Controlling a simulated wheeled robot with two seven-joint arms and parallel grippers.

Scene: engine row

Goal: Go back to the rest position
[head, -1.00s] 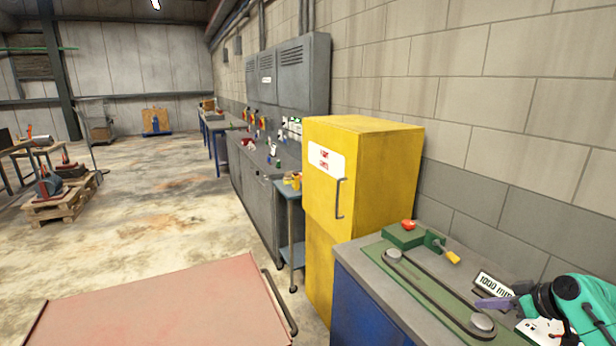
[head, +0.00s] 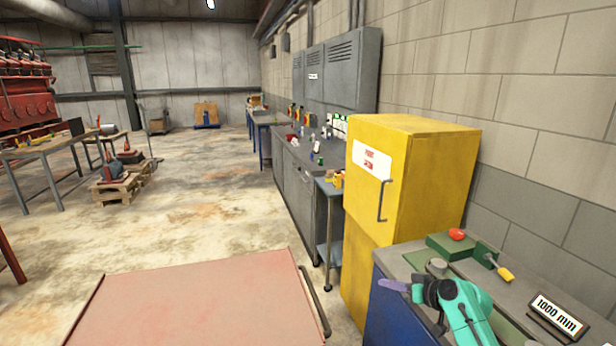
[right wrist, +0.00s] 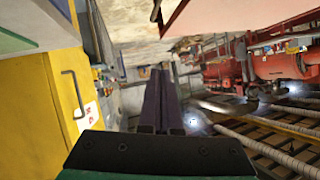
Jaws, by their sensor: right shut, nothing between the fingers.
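My right gripper (head: 394,286) has purple fingers on a black and teal wrist. It is in front of the near edge of the bench with the blue side (head: 402,312), at the lower right of the head view. In the right wrist view its two fingers (right wrist: 160,92) lie side by side, shut with nothing between them. My left gripper is out of view.
A yellow cabinet (head: 432,165) stands close beside my right arm. The bench bears a green box (head: 452,245) with a red knob and a "1000 mm" sign (head: 557,316). A flat red surface (head: 195,305) is in front. The floor (head: 200,215) beyond is open.

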